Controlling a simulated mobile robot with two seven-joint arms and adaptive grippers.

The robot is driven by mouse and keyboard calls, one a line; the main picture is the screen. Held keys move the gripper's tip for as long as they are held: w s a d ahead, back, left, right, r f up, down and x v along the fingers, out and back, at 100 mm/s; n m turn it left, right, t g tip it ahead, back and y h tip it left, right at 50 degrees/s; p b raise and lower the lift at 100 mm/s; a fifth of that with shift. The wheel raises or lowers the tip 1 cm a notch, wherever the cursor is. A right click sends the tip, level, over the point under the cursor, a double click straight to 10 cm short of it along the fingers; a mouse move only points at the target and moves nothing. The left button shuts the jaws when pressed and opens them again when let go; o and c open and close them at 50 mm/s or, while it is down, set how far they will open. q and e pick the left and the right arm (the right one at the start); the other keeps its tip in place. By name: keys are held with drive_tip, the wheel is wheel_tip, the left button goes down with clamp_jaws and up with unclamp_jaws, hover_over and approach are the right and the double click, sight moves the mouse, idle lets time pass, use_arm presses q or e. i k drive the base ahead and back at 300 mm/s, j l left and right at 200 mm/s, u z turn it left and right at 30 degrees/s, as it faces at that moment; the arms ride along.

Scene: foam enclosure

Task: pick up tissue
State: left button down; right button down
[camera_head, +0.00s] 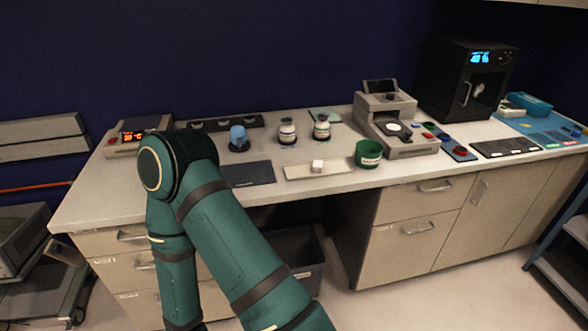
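A small white block (318,165), which may be the tissue, sits on a pale flat tray (298,172) near the front edge of the bench. It is too small to make out for certain. One of my green arms rises from the bottom of the head view and bends at a large dark joint over the front left of the bench. Neither of my grippers shows in this view. Nothing is seen touching the white block.
A green cup (368,154) stands right of the tray, and a dark flat mat (247,174) lies left. Two jars (287,132) and a blue-topped item (238,138) stand behind. A grey instrument (397,125) and a black oven (467,80) stand further right.

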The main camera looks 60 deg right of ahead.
sight(317, 167)
drive_tip(key=z, duration=2.2)
